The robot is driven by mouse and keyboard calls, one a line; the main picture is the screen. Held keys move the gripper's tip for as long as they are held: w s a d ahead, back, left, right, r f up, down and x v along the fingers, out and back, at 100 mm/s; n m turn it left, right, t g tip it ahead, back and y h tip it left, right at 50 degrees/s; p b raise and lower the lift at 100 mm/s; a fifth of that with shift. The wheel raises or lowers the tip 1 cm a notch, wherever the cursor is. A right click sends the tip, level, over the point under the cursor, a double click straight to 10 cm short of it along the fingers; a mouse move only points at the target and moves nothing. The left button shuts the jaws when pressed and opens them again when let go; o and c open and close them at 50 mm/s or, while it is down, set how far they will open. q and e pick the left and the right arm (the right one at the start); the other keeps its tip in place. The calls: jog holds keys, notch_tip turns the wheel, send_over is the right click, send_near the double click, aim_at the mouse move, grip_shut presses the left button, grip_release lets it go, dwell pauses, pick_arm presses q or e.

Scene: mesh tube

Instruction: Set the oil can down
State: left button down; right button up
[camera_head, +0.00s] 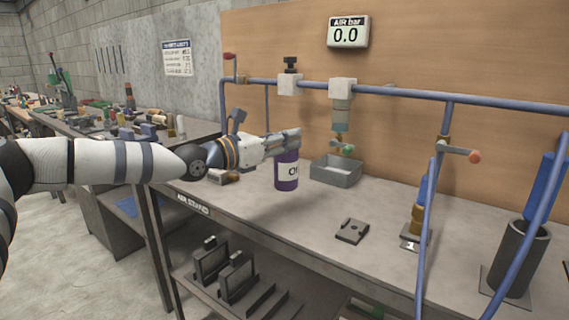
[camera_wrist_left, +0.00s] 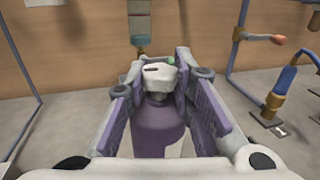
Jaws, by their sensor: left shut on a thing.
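The oil can (camera_head: 287,172) is a purple cylinder with a white label, upright at the workbench in the head view. It also shows from above in the left wrist view (camera_wrist_left: 157,128), between the fingers. My left gripper (camera_head: 290,143) is shut on the oil can near its top; in the left wrist view (camera_wrist_left: 160,85) a finger lies on each side of it. I cannot tell whether the can's base touches the bench top (camera_head: 275,220). My right gripper is in neither view.
A grey open bin (camera_head: 336,172) stands just behind and right of the can. A small dark plate (camera_head: 352,231) lies on the bench in front. Blue pipes (camera_head: 400,93) cross the back and come down at right. The bench front is mostly clear.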

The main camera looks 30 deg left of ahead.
aim_at(282, 162)
pick_arm(q)
jog(key=f, duration=0.1)
jog(key=a+f, duration=0.1)
jog(key=w+f, duration=0.1)
jog(key=shift+a+f+b, duration=0.15)
jog(key=shift+b, duration=0.15)
notch_tip(282, 162, down, 3)
jog(key=shift+r, duration=0.25)
jog(key=c, duration=1.8)
grip_release()
jog(key=shift+f, duration=0.3)
jog(key=o, duration=0.4)
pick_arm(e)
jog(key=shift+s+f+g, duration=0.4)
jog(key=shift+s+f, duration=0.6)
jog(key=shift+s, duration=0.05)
